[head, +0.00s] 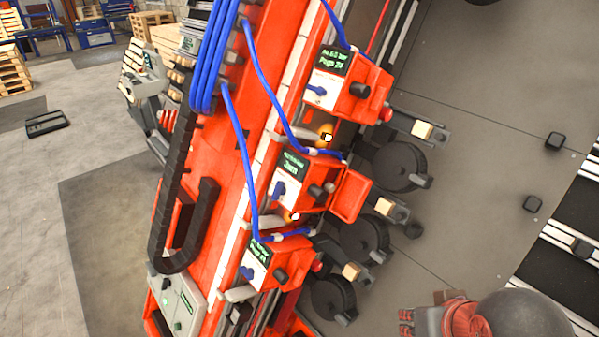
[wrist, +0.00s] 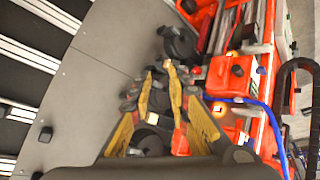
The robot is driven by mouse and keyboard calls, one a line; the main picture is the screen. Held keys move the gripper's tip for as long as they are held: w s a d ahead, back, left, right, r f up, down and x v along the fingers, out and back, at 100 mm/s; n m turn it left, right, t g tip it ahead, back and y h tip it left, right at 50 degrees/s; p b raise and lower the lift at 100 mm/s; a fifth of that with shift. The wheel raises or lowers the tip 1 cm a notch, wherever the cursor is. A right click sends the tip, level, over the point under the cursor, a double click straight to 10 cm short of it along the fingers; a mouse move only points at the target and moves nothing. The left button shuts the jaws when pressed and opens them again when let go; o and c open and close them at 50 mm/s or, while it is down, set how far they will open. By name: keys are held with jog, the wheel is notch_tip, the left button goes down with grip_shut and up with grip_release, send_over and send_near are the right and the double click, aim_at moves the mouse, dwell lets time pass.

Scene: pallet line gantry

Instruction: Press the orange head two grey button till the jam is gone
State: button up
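Three orange heads stand in a slanted row on the gantry in the head view. The middle head (head: 305,182) has a dark screen (head: 291,164) with green text too small to read surely, a blue lever (head: 279,190) and a dark grey round button (head: 316,191). The upper head (head: 347,90) and lower head (head: 278,264) look alike. In the wrist view my gripper (wrist: 160,72) shows yellow fingers with a narrow gap between the tips and nothing held. An orange head (wrist: 230,76) is to its right, apart from it.
Blue hoses (head: 247,150) loop over the heads. Black reels (head: 401,166) and arms with pale blocks (head: 422,131) stick out to the right. Dark grey floor with small black blocks (head: 555,141) is open beyond. A black cable chain (head: 172,210) runs on the left.

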jog(key=shift+c, duration=0.6)
grip_shut()
dwell(1.2)
